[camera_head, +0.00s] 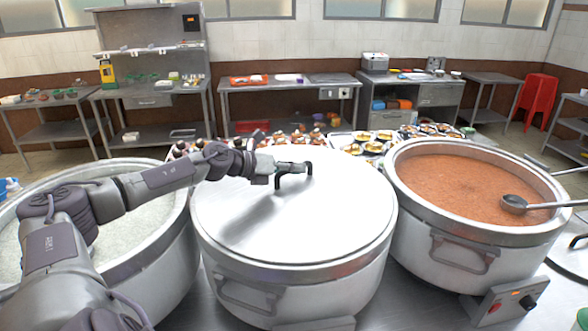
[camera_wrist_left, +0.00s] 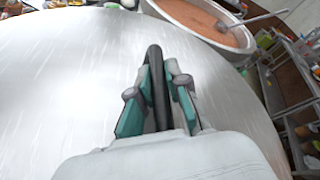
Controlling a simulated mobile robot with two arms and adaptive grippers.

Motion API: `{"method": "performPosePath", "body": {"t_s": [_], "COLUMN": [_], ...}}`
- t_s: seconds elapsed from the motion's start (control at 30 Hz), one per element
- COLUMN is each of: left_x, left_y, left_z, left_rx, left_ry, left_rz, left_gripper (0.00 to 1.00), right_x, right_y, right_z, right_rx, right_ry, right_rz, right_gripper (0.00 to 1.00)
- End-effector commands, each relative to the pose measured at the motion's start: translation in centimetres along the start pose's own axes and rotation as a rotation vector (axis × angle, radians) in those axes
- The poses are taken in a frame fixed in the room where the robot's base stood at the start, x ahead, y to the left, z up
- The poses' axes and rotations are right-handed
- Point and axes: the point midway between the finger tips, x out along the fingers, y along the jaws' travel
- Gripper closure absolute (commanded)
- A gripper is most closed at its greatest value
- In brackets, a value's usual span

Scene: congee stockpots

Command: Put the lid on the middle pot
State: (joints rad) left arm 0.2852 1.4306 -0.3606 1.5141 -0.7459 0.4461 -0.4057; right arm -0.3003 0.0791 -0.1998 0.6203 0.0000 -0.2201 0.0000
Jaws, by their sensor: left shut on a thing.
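The middle pot (camera_head: 305,290) is a large steel stockpot in the center of the head view. A round metal lid (camera_head: 330,215) with a black handle (camera_head: 308,170) lies over its mouth and looks level. I cannot tell whether it is fully seated on the rim. My left gripper (camera_head: 291,169) is shut on the lid's handle. In the left wrist view the dark handle (camera_wrist_left: 156,85) stands between the two teal-padded fingers (camera_wrist_left: 157,100), with the lid's pale surface (camera_wrist_left: 70,90) around it. The inside of the middle pot is hidden. My right gripper is not in view.
A pot of pale congee (camera_head: 135,228) stands left, partly behind my left arm. A pot of reddish-brown congee (camera_head: 465,185) with a ladle (camera_head: 515,203) stands right. Several dishes (camera_head: 375,143) fill the area behind the lid. Steel tables (camera_head: 290,88) line the back wall.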

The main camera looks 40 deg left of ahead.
Motion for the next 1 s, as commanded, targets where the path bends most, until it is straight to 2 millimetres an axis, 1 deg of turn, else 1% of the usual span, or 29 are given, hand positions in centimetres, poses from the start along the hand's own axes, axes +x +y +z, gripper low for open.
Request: {"method": "performPosePath", "body": {"t_s": [0.03,0.17,0.2,0.37,0.57,0.6,0.73,1.0], "left_x": [-0.1,-0.1,-0.1,-0.1,0.0,0.1,-0.1,-1.6], "left_y": [-0.1,-0.1,-0.1,-0.1,-0.1,0.1,0.1,0.1], "left_z": [0.3,0.3,0.3,0.2,0.1,-0.3,-0.2,-0.2], "left_rx": [0.001,0.001,0.001,0.001,0.0,-0.002,-0.002,0.002], "left_ry": [-0.006,-0.006,-0.006,-0.004,-0.002,0.005,0.005,0.007], "left_rz": [-0.002,-0.002,-0.002,-0.001,-0.001,0.001,0.002,0.005], "left_gripper": [1.0,1.0,0.83,0.56,0.55,0.55,0.55,0.55], "right_x": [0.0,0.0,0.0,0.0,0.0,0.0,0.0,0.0], "right_y": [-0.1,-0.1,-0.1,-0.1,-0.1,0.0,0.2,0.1], "right_z": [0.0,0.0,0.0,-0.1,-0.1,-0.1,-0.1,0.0], "right_rx": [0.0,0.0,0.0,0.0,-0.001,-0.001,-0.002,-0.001], "right_ry": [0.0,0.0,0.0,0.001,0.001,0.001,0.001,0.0], "right_rz": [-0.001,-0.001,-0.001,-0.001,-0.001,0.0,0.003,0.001], "right_gripper": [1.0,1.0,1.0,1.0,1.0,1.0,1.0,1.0]}}
